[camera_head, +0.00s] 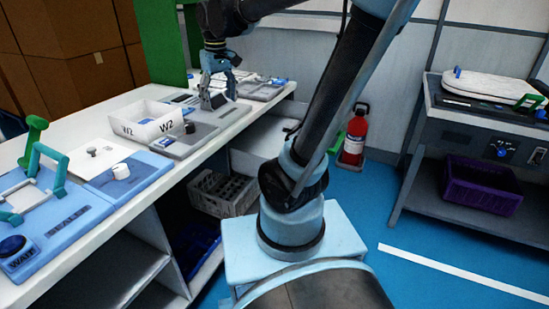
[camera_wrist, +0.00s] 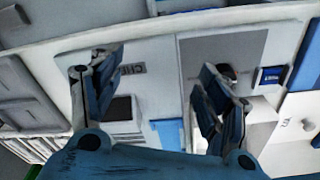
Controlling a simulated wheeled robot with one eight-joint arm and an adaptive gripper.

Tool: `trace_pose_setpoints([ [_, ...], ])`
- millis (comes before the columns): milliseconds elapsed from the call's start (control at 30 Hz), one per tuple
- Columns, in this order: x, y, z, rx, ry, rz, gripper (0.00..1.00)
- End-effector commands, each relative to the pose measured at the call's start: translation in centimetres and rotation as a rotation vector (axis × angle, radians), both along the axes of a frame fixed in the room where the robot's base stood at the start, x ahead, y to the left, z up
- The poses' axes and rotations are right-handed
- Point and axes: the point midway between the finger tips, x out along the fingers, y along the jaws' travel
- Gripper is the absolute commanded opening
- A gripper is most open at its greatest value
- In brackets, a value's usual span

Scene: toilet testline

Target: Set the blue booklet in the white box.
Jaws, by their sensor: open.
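The white box (camera_head: 143,133), marked W2, stands open on the white bench in the head view. A white part at the right edge of the wrist view (camera_wrist: 292,153) is probably the same box. My gripper (camera_head: 213,100) is open, pointing down over the grey station to the right of the box. In the wrist view, its two fingers (camera_wrist: 155,90) are wide apart with nothing held between them. A small flat blue piece (camera_wrist: 168,132) shows below and between the fingers. It may be the blue booklet, but I cannot tell for sure.
The grey station (camera_head: 190,142) has a dark knob near its front. A light-blue station (camera_head: 125,180) with a white knob stands nearer on the bench (camera_head: 92,119). A green pillar (camera_head: 163,42) rises behind. A red extinguisher (camera_head: 354,136) stands on the floor.

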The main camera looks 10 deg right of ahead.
Motion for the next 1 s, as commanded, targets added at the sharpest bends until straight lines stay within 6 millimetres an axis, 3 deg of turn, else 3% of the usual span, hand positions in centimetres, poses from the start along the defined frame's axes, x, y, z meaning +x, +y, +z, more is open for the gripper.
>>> trace_pose_setpoints([
  [33,-1.1,-1.7,-0.8,0.003,-0.006,-0.033,0.69],
  [200,-4.6,-6.2,-3.6,0.011,-0.028,-0.134,0.69],
  [500,-11.2,-12.1,-9.9,0.021,-0.067,-0.311,0.69],
  [767,-15.1,-14.6,-14.8,0.025,-0.095,-0.425,0.69],
  [1000,-16.0,-14.9,-16.1,0.026,-0.102,-0.452,0.69],
])
